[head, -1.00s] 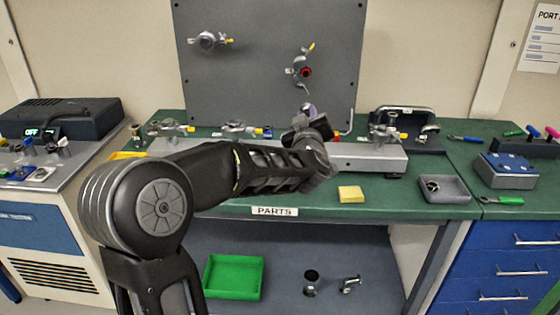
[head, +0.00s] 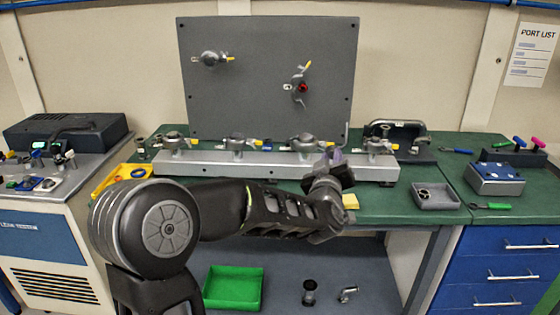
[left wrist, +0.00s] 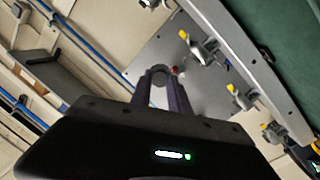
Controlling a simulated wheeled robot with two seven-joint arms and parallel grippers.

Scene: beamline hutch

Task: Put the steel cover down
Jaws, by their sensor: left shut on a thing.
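My left gripper (head: 332,158) is in front of the right part of the grey rail, above the green bench, with dark purple fingers. In the left wrist view the fingers (left wrist: 161,88) are shut on a small dark grey rounded piece (left wrist: 160,71), seemingly the steel cover. The held piece is held up clear of the bench; in the head view the hand hides it. My right gripper is not in view.
The long grey rail (head: 230,164) carries several valves with yellow levers. A blue-topped box (head: 495,178) stands at right. A green bin (head: 233,287) sits on the lower shelf.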

